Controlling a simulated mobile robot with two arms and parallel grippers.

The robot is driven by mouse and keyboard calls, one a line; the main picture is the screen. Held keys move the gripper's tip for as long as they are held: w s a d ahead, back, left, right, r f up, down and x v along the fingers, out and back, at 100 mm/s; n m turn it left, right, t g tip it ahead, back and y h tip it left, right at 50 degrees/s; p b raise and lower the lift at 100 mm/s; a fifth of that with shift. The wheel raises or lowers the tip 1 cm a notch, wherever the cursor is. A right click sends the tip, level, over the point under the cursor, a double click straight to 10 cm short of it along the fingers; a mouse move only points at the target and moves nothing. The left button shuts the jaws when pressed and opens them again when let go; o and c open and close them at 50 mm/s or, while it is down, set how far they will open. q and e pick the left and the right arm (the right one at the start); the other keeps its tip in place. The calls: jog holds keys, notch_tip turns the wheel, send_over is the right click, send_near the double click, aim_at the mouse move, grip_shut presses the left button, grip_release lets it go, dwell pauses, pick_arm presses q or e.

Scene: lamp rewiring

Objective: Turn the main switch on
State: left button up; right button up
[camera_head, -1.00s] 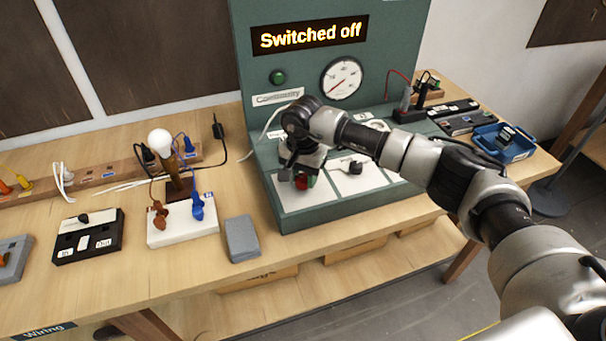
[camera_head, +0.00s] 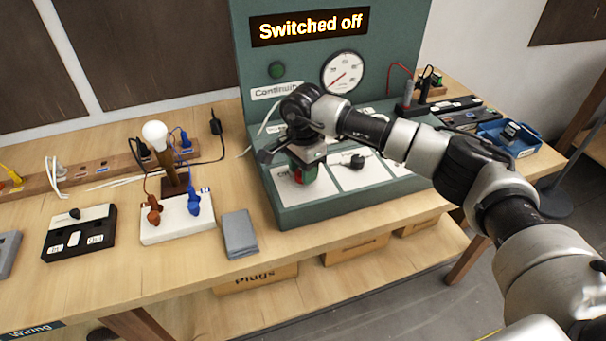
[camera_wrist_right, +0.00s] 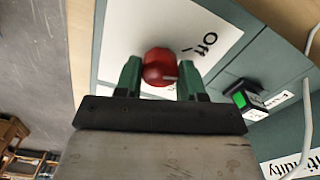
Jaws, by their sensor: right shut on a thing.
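The main switch is a round red knob (camera_wrist_right: 158,68) on a white plate marked "Off" in the right wrist view. A pale mark shows on the knob's right side. My right gripper (camera_wrist_right: 158,75) has its green fingers on either side of the knob, shut on it. In the head view my right gripper (camera_head: 304,174) is at the front left of the green test bench (camera_head: 345,205) and hides most of the knob. The bench's display (camera_head: 310,26) reads "Switched off". My left gripper is in neither view.
A green button (camera_head: 277,70) and a dial (camera_head: 343,72) sit on the bench's upright panel. A black knob (camera_head: 356,160) is on the white plate to the right. A lit-looking bulb (camera_head: 155,132), a white box (camera_head: 178,222) and a grey block (camera_head: 239,233) stand at left.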

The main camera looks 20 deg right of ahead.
jog(key=m+b, duration=0.2)
jog(key=m, duration=0.1)
jog(key=shift+m, duration=0.3)
jog(key=m+b, duration=0.1)
jog(key=m, duration=0.1)
jog(key=shift+m, duration=0.4)
jog(key=m+b, duration=0.1)
jog(key=m, duration=0.2)
jog(key=shift+r+m+b, duration=0.1)
jog(key=shift+m+b, duration=0.25)
jog(key=shift+m, duration=1.25)
jog(key=o, duration=0.9)
notch_tip(320, 180, up, 11)
jog(key=shift+f+b, duration=0.1)
jog(key=shift+b, duration=0.6)
